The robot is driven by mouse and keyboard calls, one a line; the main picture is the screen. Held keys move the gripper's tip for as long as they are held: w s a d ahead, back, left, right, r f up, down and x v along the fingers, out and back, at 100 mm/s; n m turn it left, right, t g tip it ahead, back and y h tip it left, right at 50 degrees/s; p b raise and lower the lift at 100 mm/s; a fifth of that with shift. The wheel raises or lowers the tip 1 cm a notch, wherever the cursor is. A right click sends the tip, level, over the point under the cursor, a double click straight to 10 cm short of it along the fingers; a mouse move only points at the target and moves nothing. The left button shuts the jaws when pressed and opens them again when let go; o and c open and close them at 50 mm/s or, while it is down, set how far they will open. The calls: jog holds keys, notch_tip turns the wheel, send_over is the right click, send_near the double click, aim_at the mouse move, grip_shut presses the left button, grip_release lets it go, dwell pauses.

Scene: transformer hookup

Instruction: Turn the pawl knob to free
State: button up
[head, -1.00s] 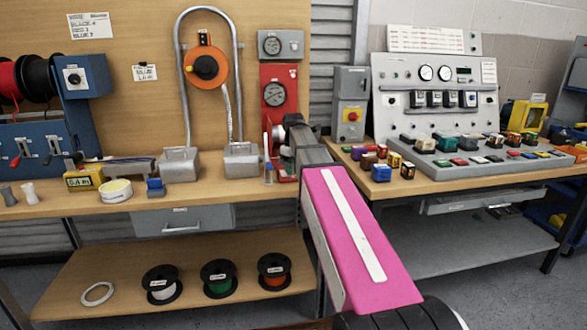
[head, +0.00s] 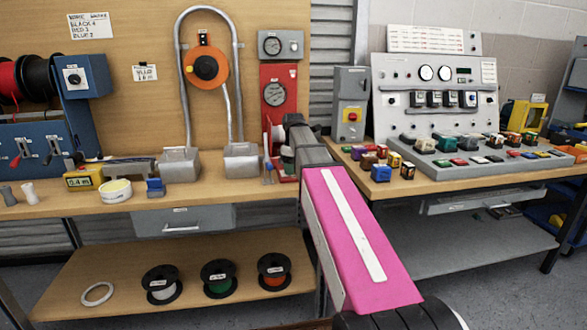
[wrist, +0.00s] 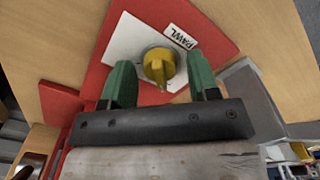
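The yellow pawl knob (wrist: 158,66) sits on a white plate on a red panel, beside a label reading PAWL (wrist: 181,37). Its raised grip bar points toward the bottom of the wrist view. My gripper (wrist: 161,78) is open, with one green finger to the left and one to the right of the knob. Gaps show between the knob and both fingers; I cannot tell how far the tips are from the panel. In the head view the red unit (head: 279,89) stands at the back of the bench, and my arm hides the knob there.
The wooden bench (head: 225,193) holds two grey blocks under a bent pipe with an orange reel (head: 206,67). A sloped control panel (head: 435,72) and several coloured blocks stand to the right.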

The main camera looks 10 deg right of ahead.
dwell(0.3)
notch_tip(320, 180, up, 11)
dwell(0.5)
jog(key=shift+f, duration=0.15)
